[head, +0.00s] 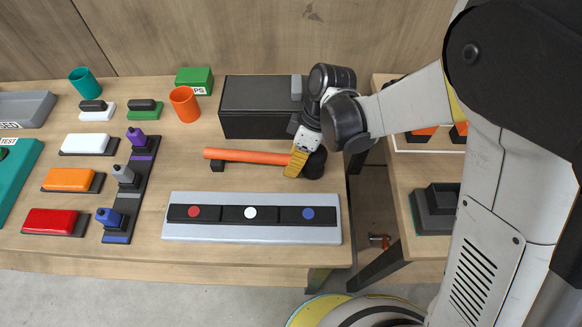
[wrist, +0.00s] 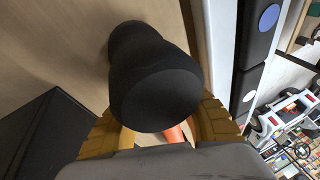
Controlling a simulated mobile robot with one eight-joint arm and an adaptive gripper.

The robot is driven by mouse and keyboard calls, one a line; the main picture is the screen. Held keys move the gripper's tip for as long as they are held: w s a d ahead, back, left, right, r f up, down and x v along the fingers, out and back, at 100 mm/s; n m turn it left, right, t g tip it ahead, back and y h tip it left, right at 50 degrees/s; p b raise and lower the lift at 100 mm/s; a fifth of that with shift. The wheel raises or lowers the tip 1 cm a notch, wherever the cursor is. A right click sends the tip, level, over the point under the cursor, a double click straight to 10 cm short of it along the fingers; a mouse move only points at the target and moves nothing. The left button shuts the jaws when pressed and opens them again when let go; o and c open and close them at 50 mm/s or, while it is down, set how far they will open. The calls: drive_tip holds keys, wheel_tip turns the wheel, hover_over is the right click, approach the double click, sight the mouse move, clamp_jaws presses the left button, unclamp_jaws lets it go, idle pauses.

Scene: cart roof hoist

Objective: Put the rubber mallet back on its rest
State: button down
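The rubber mallet lies on the bench, its orange handle (head: 247,156) pointing left and its black head (head: 315,164) at the right end. A small dark block (head: 217,166) shows under the handle's left end; I cannot tell whether it is part of the rest. My gripper (head: 296,161) is low over the handle just left of the head. In the wrist view the black head (wrist: 155,85) fills the middle. The yellow fingers (wrist: 158,125) stand apart on either side of the orange handle (wrist: 175,135), with a gap on the left. Contact is partly hidden.
A dark box (head: 255,108) stands behind the mallet. A grey tray (head: 252,232) with red, white and blue dots lies in front. An orange cup (head: 184,103) and several coloured blocks are to the left. The bench's right edge is close to the head.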

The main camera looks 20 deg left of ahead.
drive_tip(key=c, duration=2.1)
unclamp_jaws()
drive_tip(key=o, duration=0.4)
drive_tip(key=shift+s, duration=0.1)
drive_tip(key=shift+w+r, duration=0.2)
drive_tip(key=v, duration=0.7)
drive_tip(key=shift+r, duration=0.3)
drive_tip(key=shift+s, duration=0.1)
